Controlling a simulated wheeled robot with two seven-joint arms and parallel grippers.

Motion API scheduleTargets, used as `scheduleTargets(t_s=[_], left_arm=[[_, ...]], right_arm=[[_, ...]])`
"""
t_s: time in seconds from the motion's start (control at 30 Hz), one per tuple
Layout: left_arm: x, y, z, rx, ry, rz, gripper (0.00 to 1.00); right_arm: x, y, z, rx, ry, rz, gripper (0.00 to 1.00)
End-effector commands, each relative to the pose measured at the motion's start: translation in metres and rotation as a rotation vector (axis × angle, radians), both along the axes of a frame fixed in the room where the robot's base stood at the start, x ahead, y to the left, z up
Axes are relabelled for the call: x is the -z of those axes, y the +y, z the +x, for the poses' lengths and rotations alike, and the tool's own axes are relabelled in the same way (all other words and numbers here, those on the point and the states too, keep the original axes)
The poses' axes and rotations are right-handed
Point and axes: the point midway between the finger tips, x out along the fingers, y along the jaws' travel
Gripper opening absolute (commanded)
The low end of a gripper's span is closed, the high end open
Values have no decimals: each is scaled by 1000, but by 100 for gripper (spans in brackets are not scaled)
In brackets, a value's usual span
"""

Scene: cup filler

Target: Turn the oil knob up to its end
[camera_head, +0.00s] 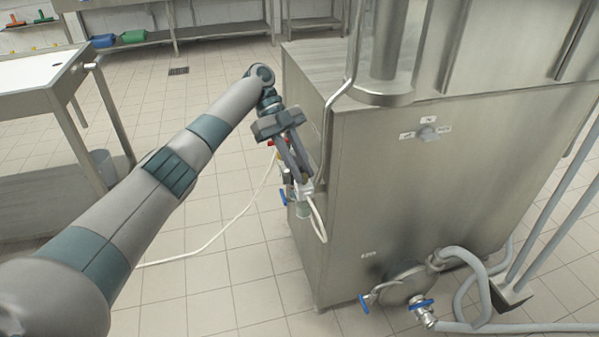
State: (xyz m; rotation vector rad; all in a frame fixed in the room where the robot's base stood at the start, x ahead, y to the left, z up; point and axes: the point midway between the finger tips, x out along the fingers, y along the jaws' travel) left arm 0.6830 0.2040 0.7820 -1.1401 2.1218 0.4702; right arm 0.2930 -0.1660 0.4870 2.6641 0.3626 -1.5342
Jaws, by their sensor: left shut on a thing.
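My left gripper (301,183) is at the left side of the steel machine (390,200), pointing down. Its fingers are shut on a small part there, which appears to be the oil knob. The fingers hide most of it, so its turn angle cannot be read. A red part (278,142) shows just behind the fingers, and a blue handle (283,197) sits just left of the fingertips. My right gripper is not in view.
A white hose (215,238) runs from the machine's left side across the tiled floor. Blue-handled valves (421,304) and grey hoses (470,275) are low on the front. A bent steel pipe (335,90) runs close beside my gripper. A steel table (60,95) stands left.

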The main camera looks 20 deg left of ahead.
Motion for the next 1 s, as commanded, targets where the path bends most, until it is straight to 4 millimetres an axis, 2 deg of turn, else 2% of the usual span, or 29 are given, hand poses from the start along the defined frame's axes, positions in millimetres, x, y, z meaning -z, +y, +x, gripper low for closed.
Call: scheduleTargets(t_s=[0.43,0.47,0.5,0.53,1.0], left_arm=[[2,-2,-1,19,4,0,0],[2,-2,-1,19,4,0,24],[2,-2,-1,18,3,0,34],[2,-2,-1,18,3,0,36],[-4,-4,0,15,1,0,36]], right_arm=[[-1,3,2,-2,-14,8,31],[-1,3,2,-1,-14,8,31],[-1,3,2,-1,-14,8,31],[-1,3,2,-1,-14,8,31],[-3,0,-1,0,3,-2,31]])
